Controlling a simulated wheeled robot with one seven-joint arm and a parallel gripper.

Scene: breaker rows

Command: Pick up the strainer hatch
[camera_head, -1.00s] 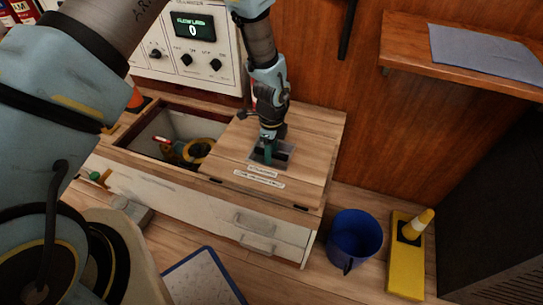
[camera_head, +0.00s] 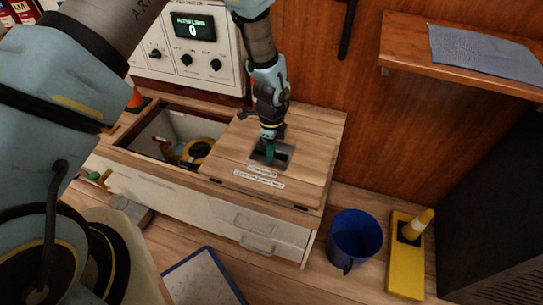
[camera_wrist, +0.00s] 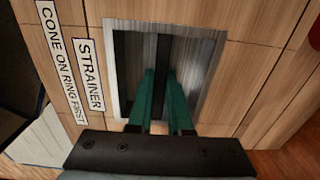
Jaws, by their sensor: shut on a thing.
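The strainer hatch (camera_head: 307,141) is a wooden lid on the right part of the low cabinet, with a recessed metal pull in it. In the wrist view the metal frame of the pull (camera_wrist: 208,70) surrounds a dark recess with a bar across it, beside a label reading STRAINER. My gripper (camera_head: 269,152) reaches down into this recess. In the wrist view its green fingers (camera_wrist: 160,85) are shut on the bar. The hatch looks flat and level with the cabinet top.
Left of the hatch is an open compartment (camera_head: 152,127) with a yellow ring-shaped thing (camera_head: 199,150) inside. A blue bucket (camera_head: 355,238) and a yellow stand with a cone (camera_head: 405,265) are on the floor at right. A wooden shelf (camera_head: 460,75) juts from the wall. A control panel stands behind.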

